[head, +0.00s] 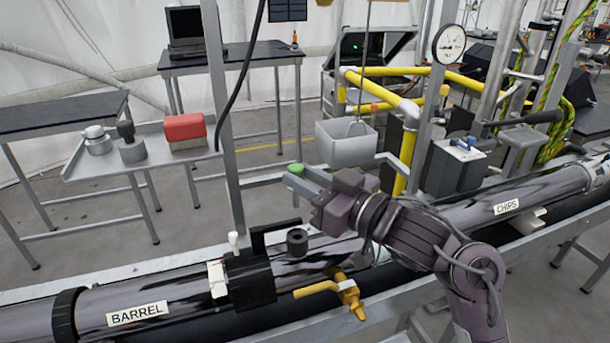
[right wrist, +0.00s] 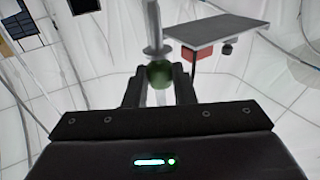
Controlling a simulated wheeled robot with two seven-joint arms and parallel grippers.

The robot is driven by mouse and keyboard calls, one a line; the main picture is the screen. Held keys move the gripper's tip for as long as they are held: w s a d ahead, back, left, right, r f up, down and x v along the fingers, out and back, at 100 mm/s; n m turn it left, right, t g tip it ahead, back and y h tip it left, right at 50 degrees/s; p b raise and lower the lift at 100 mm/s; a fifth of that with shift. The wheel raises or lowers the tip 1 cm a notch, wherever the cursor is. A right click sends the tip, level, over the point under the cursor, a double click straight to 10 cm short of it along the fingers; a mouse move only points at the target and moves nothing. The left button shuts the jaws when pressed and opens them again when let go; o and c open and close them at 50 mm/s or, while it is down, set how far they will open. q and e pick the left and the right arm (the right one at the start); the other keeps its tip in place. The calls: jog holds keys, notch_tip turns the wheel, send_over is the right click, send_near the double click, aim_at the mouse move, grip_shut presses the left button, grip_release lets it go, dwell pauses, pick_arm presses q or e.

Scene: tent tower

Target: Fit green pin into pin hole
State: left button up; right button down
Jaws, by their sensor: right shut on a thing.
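The green pin (head: 296,169) shows its rounded green head above my right gripper (head: 293,179), which is shut on it. In the right wrist view the green pin (right wrist: 160,74) sits between the two dark fingers of the right gripper (right wrist: 159,84). Its lower part is hidden by the fingers in the head view. The gripper is above and behind the barrel pipe (head: 185,303), apart from it. A black round collar (head: 297,241) on the pipe is below the gripper; I cannot tell whether it is the pin hole. My left gripper is not in view.
A black clamp (head: 248,280) with a white pin (head: 233,240) and a yellow valve handle (head: 330,289) are on the pipe. A grey bin (head: 346,143) hangs behind the gripper. A tray table (head: 85,164) carries a red box (head: 184,127). An upright post stands left of the gripper.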

jog(key=b, duration=0.4)
send_over(305, 241)
jog(key=shift+d+f, duration=0.1)
jog(key=shift+f, duration=2.75)
jog(key=shift+p, duration=1.1)
jog(key=shift+f+b, duration=1.55)
jog(key=shift+f, duration=0.85)
jog(key=shift+r, duration=0.15)
jog(key=shift+r+p, duration=1.9)
jog(key=shift+p, duration=0.35)
jog(key=shift+p, duration=0.35)
